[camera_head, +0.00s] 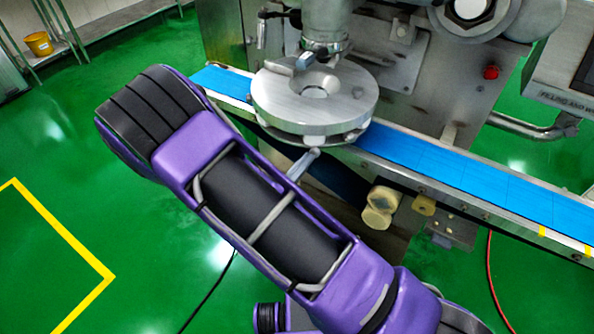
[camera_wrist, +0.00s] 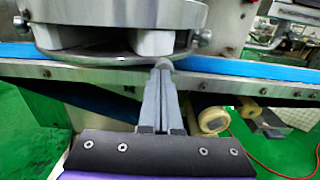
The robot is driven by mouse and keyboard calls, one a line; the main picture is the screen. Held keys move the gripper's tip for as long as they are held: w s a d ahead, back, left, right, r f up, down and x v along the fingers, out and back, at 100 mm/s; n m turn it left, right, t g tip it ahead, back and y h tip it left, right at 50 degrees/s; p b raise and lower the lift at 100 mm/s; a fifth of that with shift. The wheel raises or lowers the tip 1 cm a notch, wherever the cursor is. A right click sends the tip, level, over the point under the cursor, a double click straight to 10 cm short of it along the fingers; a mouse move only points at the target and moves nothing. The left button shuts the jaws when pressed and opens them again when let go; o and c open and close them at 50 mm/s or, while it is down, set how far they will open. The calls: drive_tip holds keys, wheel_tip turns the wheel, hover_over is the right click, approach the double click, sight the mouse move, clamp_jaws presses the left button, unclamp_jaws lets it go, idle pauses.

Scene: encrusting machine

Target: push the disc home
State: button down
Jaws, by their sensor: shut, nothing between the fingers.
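The disc (camera_head: 350,98) is a thick, round, pale grey metal plate with an opening in its middle, sitting over the blue conveyor under the machine's head. In the wrist view its near side (camera_wrist: 105,14) fills the top, with pale blocks (camera_wrist: 153,42) and a thin lower plate (camera_wrist: 95,58) beneath. My gripper (camera_head: 314,153) is shut and empty, just below the disc's near edge. In the wrist view its fingertips (camera_wrist: 163,65) reach the lower plate's rim; I cannot tell whether they touch it. The disc's far side seat is hidden.
The blue conveyor belt (camera_head: 450,170) with its metal rail runs across below the disc. The machine's nozzle (camera_head: 323,45) stands above it. Pale rollers (camera_head: 380,207) hang under the rail at the right. Green floor (camera_head: 60,220) at the left is clear.

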sight(315, 147)
drive_tip(key=shift+w, duration=0.1)
drive_tip(key=x, duration=0.4)
drive_tip(key=shift+w+d, duration=0.25)
drive_tip(key=shift+w+d+r, duration=0.1)
drive_tip(key=shift+w+r, duration=0.05)
drive_tip(key=shift+w, duration=0.05)
